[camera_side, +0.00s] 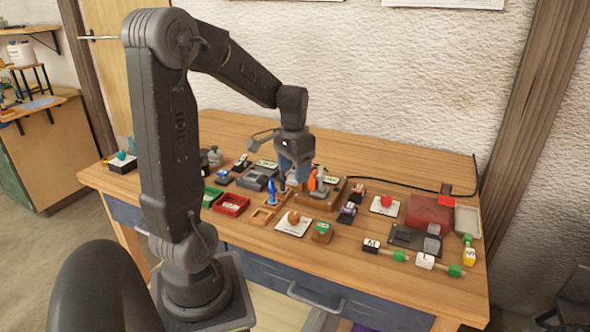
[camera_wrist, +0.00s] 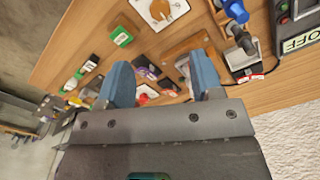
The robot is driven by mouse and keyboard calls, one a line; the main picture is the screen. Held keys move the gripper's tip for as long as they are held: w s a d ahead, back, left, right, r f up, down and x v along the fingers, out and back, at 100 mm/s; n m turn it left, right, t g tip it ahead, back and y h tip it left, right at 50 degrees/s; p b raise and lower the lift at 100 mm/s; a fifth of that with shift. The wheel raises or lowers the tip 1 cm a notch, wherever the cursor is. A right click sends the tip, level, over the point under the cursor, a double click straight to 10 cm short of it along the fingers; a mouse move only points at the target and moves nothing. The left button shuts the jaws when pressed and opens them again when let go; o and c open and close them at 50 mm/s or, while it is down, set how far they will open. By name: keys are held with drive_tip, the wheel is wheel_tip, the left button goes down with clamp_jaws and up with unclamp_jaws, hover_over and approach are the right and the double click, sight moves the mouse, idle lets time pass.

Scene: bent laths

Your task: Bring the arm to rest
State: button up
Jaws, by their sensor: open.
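My gripper (camera_side: 296,178) hangs pointing down over the back middle of the wooden workbench (camera_side: 400,165). Its two blue fingers are apart, and in the wrist view my gripper (camera_wrist: 162,75) shows nothing held between them. In the side view the fingers are just above or beside a wooden block (camera_side: 318,200) with small upright tools near it. I cannot tell from these frames how much clearance there is to them. The arm is bent, with its upper links reaching from left to right above the bench.
The bench holds many small items: a red tray (camera_side: 231,205), a green tray (camera_side: 210,196), a white card with a red object (camera_side: 385,205), a dark red box (camera_side: 430,214) and lettered blocks (camera_side: 371,246). A black cable (camera_side: 400,185) runs along the back right. The back strip is bare.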

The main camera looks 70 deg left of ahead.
drive_tip(key=s+d+r+m+t, duration=0.1)
drive_tip(key=s+d+r+t, duration=0.1)
drive_tip(key=d, duration=0.5)
drive_tip(key=s+d+r+m+t, duration=0.1)
drive_tip(key=s+d+r, duration=0.1)
drive_tip(key=d, duration=0.6)
drive_tip(key=s+d+r+m+t, duration=0.1)
drive_tip(key=d+r, duration=0.3)
drive_tip(key=d, duration=0.4)
drive_tip(key=shift+s+t, duration=0.55)
drive_tip(key=shift+t, duration=0.25)
